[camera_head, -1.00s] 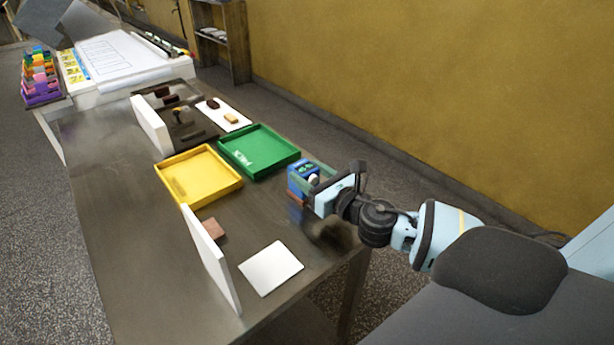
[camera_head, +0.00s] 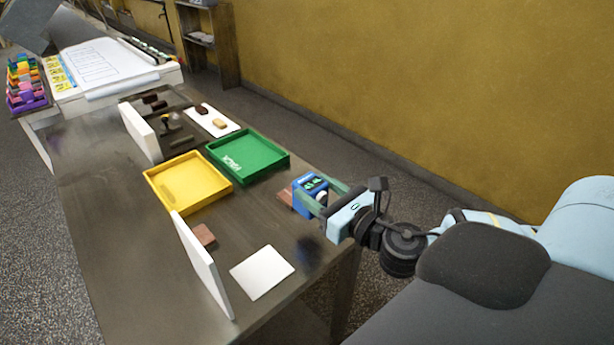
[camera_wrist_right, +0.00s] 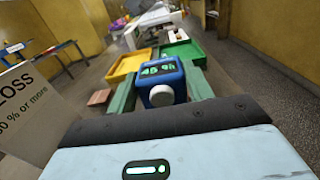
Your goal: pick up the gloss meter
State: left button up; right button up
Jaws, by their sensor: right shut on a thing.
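The gloss meter, a blue box with a dark face, green display marks and a white round knob, shows at the table's right edge in the head view (camera_head: 308,188). It also shows in the right wrist view (camera_wrist_right: 161,80), between the two green fingers. My right gripper (camera_head: 322,196) is shut on it. The meter appears raised above the table, with a dark shadow on the tabletop below it. My left gripper is in neither current view.
A green tray (camera_head: 284,163) and a yellow tray (camera_head: 196,208) lie left of the meter. A brown block lies beside the meter (camera_head: 285,197). A white upright panel (camera_head: 202,265) and a flat white square (camera_head: 262,272) stand nearer on the metal table (camera_head: 110,220).

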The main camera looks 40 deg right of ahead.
pick_arm(q)
jog(key=shift+w+r, duration=0.4)
jog(key=shift+w, duration=0.1)
pick_arm(e)
jog(key=shift+s+a+r, duration=0.1)
jog(key=shift+s+a, duration=0.15)
jog(key=shift+s, duration=0.75)
jog(key=shift+s+a+r, duration=0.15)
jog(key=shift+s+a, duration=0.1)
jog(key=shift+s, duration=0.7)
jog(key=shift+s+a+r, duration=0.1)
jog(key=shift+s+a, duration=0.15)
jog(key=shift+s, duration=0.75)
